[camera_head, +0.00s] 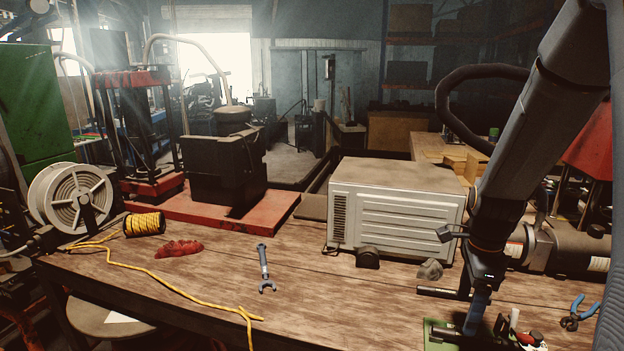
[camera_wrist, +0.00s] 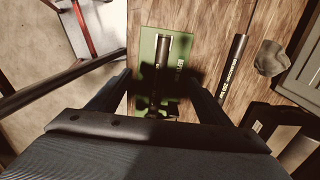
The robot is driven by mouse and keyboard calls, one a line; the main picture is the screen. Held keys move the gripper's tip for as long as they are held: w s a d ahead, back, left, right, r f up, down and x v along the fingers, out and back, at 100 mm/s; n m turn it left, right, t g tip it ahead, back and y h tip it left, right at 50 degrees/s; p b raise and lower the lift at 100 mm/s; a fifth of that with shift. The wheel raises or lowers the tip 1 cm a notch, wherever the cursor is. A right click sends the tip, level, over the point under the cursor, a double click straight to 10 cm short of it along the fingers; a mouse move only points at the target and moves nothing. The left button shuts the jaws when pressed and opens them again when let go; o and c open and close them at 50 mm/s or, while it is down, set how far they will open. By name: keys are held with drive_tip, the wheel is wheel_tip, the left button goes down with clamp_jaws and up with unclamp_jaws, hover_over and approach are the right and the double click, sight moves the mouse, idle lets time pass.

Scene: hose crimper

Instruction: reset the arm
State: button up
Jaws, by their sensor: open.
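My arm reaches down from the upper right in the head view. My gripper (camera_head: 477,312) points down over the right front of the wooden workbench (camera_head: 190,282), above a green plate (camera_head: 437,343). In the wrist view my gripper (camera_wrist: 163,92) has its two dark fingers spread wide apart with nothing held between them. The green plate (camera_wrist: 183,37) shows between and beyond the fingers, with a dark cylinder (camera_wrist: 162,58) on it. The gripper's shadow partly covers the plate. Whether the fingertips touch anything is hard to tell.
A black labelled rod (camera_head: 443,293) and a grey lump (camera_head: 431,269) lie close behind the gripper. Blue-handled pliers (camera_head: 575,314) lie at right. A white ribbed box (camera_head: 394,212) stands behind. A wrench (camera_head: 265,270) and yellow rope (camera_head: 170,285) lie left; the bench between is clear.

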drive_tip(key=shift+r+p, duration=0.45)
drive_tip(key=shift+r, duration=0.3)
drive_tip(key=s+a+f+n+b, duration=0.1)
drive_tip(key=a+n+b, duration=0.1)
drive_tip(key=n, duration=0.1)
drive_tip(key=a+f+n+b, duration=0.2)
drive_tip(key=a+n, duration=0.1)
drive_tip(key=n, duration=0.1)
drive_tip(key=s+a+f+n+b, duration=0.1)
drive_tip(key=a+n+b, duration=0.1)
drive_tip(key=a+n, duration=0.1)
drive_tip(key=shift+s+a+f+n+t, duration=0.25)
drive_tip(key=shift+s+f+n+t, duration=0.05)
drive_tip(key=shift+f+n+t, duration=0.1)
drive_tip(key=s+a+f+n+b, duration=0.4)
drive_tip(key=a+n+b, duration=0.1)
drive_tip(key=n, duration=0.5)
drive_tip(key=shift+s+a+n+t, duration=0.2)
drive_tip(key=shift+a+n+t, duration=0.1)
drive_tip(key=shift+a+n, duration=0.15)
